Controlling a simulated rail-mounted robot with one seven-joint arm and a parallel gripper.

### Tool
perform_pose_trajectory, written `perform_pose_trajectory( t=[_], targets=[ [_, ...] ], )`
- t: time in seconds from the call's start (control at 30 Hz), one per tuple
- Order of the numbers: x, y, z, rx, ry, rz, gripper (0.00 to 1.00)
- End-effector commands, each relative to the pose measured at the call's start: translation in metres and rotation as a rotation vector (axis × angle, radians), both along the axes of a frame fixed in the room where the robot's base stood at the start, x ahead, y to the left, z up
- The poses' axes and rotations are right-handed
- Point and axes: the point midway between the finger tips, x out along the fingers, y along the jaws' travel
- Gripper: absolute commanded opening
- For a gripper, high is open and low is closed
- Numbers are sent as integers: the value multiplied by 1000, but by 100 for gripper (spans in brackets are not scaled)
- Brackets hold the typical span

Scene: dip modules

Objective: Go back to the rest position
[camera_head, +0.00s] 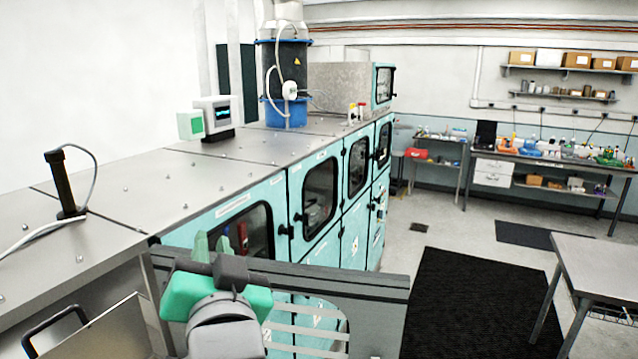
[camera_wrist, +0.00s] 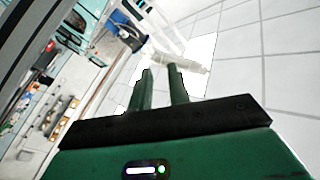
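My gripper (camera_head: 213,243) is in the lower left of the head view, in front of the teal cabinet row. Its green fingers point up and stand apart. In the wrist view my gripper (camera_wrist: 160,70) shows both fingers with a clear gap and nothing held between them. The wrist camera looks at a tilted view of the room with pale ceiling tiles (camera_wrist: 270,40) behind the fingers. No task object is named.
A row of teal cabinets (camera_head: 277,205) with a metal top (camera_head: 150,180) runs along the left. A grey table (camera_head: 600,262) stands at right. Black mats (camera_head: 470,300) lie on the floor between. Shelves and a bench (camera_head: 540,165) line the back wall.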

Motion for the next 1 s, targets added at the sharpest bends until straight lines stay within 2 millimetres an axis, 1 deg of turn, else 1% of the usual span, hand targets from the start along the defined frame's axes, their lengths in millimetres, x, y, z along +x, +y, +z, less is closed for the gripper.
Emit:
perform_pose_trajectory(
  t=[0.03, 0.07, 0.1, 0.17, 0.2, 0.3, 0.4, 0.5, 1.0],
  targets=[
    [-24, -34, 26, -56, -103, -88, 18],
    [-40, -52, 39, -92, -164, -142, 18],
    [-61, -74, 54, -140, -238, -212, 18],
    [-94, -101, 73, -204, -335, -310, 18],
    [-114, -116, 84, -241, -389, -369, 18],
    [-155, -142, 103, -313, -486, -484, 18],
    [-179, -155, 112, -352, -536, -548, 18],
    [-188, -158, 115, -365, -553, -570, 18],
    [-187, -158, 115, -363, -551, -566, 18]
  ],
)
